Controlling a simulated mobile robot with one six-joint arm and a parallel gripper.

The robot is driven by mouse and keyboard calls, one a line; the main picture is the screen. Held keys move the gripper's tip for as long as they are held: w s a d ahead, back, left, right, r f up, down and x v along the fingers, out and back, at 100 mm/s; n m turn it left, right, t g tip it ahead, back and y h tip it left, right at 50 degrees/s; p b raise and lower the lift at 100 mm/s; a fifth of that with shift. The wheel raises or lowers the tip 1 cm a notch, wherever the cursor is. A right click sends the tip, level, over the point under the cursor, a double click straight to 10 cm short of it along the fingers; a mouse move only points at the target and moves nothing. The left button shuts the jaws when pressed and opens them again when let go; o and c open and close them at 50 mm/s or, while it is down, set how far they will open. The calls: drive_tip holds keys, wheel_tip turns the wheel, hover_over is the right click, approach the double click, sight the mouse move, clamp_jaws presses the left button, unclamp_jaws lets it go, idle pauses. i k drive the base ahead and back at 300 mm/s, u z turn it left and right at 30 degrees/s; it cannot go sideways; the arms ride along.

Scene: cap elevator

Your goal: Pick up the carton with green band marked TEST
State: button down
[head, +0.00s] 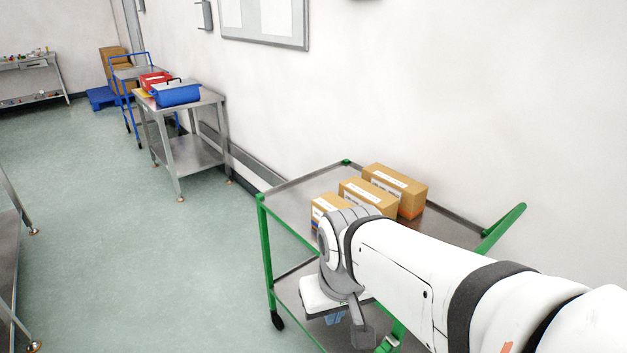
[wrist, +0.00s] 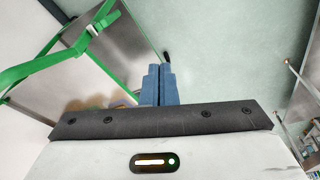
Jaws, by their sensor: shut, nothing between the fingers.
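Three brown cartons stand in a row on the top shelf of a green-framed trolley (head: 290,195) in the head view. The near carton (head: 318,207) is partly hidden by my arm and shows a bit of blue. The middle carton (head: 366,194) and the far carton (head: 397,190) carry white labels. I cannot make out a green band or the word TEST on any of them. My gripper (head: 334,319) hangs beside the trolley's near side, below the top shelf level. Its blue fingers (wrist: 160,84) are shut and empty in the wrist view.
The trolley's green handle (head: 505,230) rises at the right. A wall stands close behind it. A steel table (head: 190,150) with a blue box (head: 176,92) is farther back at the left. Open floor lies left of the trolley.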

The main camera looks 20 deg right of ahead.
sight(357, 191)
drive_tip(key=z, duration=3.5)
drive_tip(key=k, duration=1.15)
drive_tip(key=u, duration=1.4)
drive_tip(key=i, duration=1)
drive_tip(key=u, duration=0.1)
